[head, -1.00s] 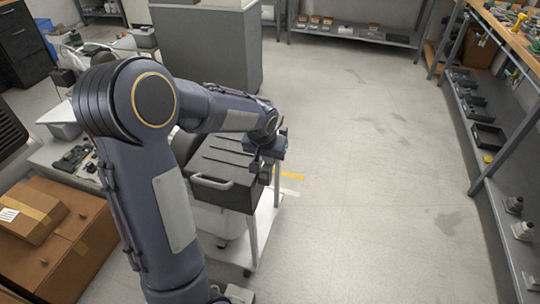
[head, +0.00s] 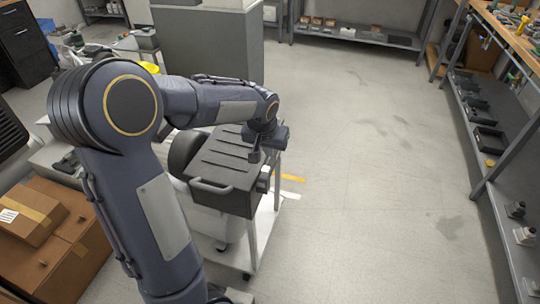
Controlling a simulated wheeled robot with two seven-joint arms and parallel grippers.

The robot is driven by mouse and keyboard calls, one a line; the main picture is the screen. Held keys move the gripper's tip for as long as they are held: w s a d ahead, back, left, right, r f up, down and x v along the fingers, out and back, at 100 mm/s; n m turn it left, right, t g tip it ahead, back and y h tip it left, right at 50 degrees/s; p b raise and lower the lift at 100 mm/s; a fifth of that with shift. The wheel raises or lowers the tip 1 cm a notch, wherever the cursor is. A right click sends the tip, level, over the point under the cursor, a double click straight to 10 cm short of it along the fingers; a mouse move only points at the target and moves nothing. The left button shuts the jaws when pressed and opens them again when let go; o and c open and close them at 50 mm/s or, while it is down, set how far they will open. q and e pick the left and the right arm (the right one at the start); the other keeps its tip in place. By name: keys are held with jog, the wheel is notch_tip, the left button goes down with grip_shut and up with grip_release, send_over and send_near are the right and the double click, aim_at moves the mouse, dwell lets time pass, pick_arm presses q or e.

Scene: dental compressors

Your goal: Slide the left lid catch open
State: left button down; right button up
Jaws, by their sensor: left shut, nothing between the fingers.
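The dental compressor's dark grey box (head: 222,170) with a ribbed lid and a front handle (head: 211,188) stands on a white cart. My left gripper (head: 255,157) is shut and empty, pointing down at the lid's right edge. I cannot tell whether it touches the lid. A small pale fitting (head: 264,180) shows on the box's right side, just below the gripper; it may be a lid catch, but it is too small to tell its position. The far part of the lid is partly hidden by my left arm. My right gripper is not in view.
The cart (head: 267,222) has a grey post at its front corner. Cardboard boxes (head: 50,240) stand at the lower left. A grey cabinet (head: 208,45) is behind the cart. A shelf and workbench (head: 510,140) line the right. The floor between is clear.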

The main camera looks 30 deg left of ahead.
pick_arm(q)
jog(key=shift+p+v, duration=0.3)
jog(key=shift+v, duration=2.4)
jog(key=shift+w, duration=0.1)
jog(key=s+d+r+t+h+p, duration=0.1)
jog(key=s+d+r+p, duration=0.4)
jog(key=s, duration=0.6)
jog(key=s+d+r+m+h+p, duration=0.1)
jog(key=s+d+r+h+p, duration=0.2)
jog(key=s, duration=0.8)
notch_tip(320, 180, up, 2)
jog(key=d+p, duration=0.2)
jog(key=shift+s+d+t+h, duration=0.3)
jog(key=shift+s+t+h, duration=0.1)
jog(key=shift+r, duration=0.1)
